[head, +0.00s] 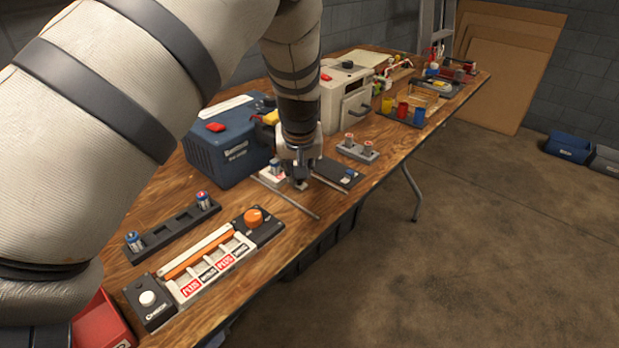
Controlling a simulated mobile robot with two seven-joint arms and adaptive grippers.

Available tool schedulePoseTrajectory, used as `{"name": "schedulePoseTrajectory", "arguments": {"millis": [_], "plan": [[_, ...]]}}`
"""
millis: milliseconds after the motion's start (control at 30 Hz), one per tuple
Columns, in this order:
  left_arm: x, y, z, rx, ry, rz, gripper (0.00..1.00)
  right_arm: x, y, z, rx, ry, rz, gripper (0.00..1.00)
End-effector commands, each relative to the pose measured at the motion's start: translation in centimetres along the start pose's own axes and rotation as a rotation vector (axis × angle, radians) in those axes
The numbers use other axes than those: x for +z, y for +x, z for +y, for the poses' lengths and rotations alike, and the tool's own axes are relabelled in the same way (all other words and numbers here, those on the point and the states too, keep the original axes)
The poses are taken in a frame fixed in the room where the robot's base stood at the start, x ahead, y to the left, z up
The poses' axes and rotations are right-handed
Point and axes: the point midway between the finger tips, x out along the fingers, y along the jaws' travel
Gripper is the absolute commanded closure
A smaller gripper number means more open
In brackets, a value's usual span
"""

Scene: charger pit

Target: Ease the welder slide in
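A blue boxy machine (228,142) with a red knob on top stands on the wooden bench; it looks like the welder. At its right front corner lies a low light-grey piece (268,181) carrying a small blue-and-white cell, which may be the slide. My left gripper (299,182) points down at this piece, its dark fingertips at or just above it. The fingers hide part of the piece, and I cannot tell whether they touch it or how far apart they are. My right gripper is not in view.
A dark tray (172,228) with two cells and a charger panel (208,262) with an orange knob lie nearer. A thin metal bar (292,201) and a dark plate (336,172) lie beside the gripper. A cream machine (346,98) and coloured cups (403,110) stand farther back.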

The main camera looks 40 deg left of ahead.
Motion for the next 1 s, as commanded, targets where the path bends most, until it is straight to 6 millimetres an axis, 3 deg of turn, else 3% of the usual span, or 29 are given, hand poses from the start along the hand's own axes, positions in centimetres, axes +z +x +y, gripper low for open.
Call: {"name": "schedulePoseTrajectory", "arguments": {"millis": [267, 300, 400, 767, 1000], "plan": [[-0.3, 0.1, -0.3, -0.004, 0.0, 0.005, 1.0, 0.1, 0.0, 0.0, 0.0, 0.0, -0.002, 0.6], [-0.3, 0.1, -0.4, -0.005, 0.0, 0.006, 0.79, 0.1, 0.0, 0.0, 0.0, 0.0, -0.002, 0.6], [-0.3, 0.1, -0.3, -0.004, 0.0, 0.006, 0.61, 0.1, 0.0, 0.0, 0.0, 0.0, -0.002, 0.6], [-0.2, -0.5, -0.2, -0.002, 0.0, 0.005, 0.61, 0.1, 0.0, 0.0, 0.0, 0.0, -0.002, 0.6], [-0.3, -5.0, -0.2, -0.001, -0.001, 0.007, 0.61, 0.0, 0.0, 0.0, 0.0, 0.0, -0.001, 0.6]]}}
